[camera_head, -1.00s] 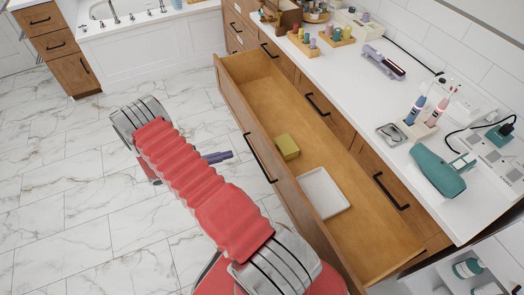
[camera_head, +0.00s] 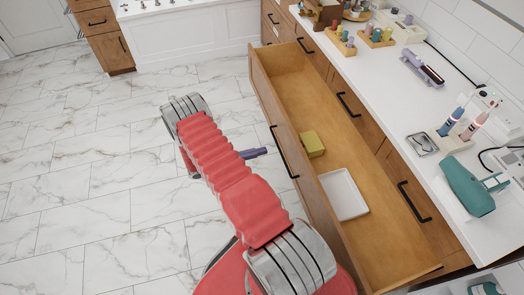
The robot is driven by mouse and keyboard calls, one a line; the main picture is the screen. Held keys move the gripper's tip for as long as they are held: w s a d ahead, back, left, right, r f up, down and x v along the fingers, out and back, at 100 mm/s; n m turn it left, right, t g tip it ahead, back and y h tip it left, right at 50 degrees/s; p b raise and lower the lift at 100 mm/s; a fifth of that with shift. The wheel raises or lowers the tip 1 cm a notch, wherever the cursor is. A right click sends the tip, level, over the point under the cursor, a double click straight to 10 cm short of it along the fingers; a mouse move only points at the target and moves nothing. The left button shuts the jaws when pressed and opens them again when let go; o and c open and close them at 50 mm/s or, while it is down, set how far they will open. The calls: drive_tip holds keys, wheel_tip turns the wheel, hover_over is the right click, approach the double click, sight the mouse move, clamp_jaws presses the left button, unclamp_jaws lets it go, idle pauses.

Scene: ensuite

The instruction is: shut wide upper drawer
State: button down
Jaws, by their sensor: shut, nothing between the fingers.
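The wide upper drawer (camera_head: 382,215) is pulled far out from the wooden vanity. Its front panel faces left and carries a long black handle (camera_head: 284,152). A small yellow-green box (camera_head: 312,143) and a white tray (camera_head: 343,194) lie inside it. My gripper (camera_head: 262,152) shows as a dark purple, narrow tip beyond my red arm, pointing right toward the handle. It looks shut and empty, and in the picture a small gap separates it from the handle. My arm hides the rest of the gripper.
The white countertop (camera_head: 408,100) above holds bottles, a hair straightener (camera_head: 423,68), toothbrushes and a teal hair dryer (camera_head: 469,187). Closed drawers line the vanity behind the open one. A white bathtub (camera_head: 190,35) stands at the back. The marble floor at left is clear.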

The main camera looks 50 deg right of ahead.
sight(295, 143)
drive_tip(key=x, duration=1.2)
drive_tip(key=shift+d, duration=0.1)
